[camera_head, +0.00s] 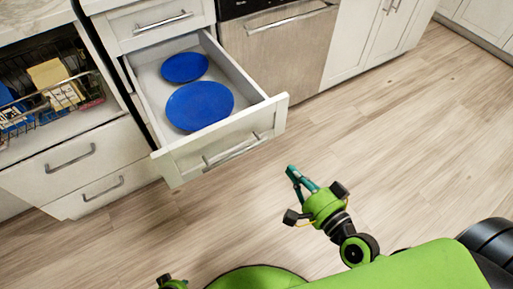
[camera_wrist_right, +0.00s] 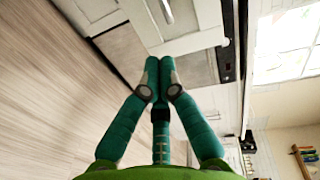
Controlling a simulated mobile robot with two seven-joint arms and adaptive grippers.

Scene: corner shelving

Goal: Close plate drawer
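The plate drawer (camera_head: 232,141) is pulled well out of the white cabinet in the head view. A large blue plate (camera_head: 199,105) and a smaller blue plate (camera_head: 184,67) lie flat inside it. Its front carries a metal bar handle (camera_head: 231,151). My right gripper (camera_head: 290,171) is over the floor, in front of and to the right of the drawer, apart from it in the picture. In the right wrist view its two green fingers (camera_wrist_right: 160,66) meet at the tips, with nothing seen between them. My left gripper's fingers do not show; only a small arm part is at the bottom edge.
A closed drawer (camera_head: 157,22) is above the plate drawer. To the left is an open rack (camera_head: 55,85) with dishes, over drawers with bar handles (camera_head: 70,159). A steel dishwasher front (camera_head: 275,50) stands to the right. The wooden floor (camera_head: 410,150) is clear.

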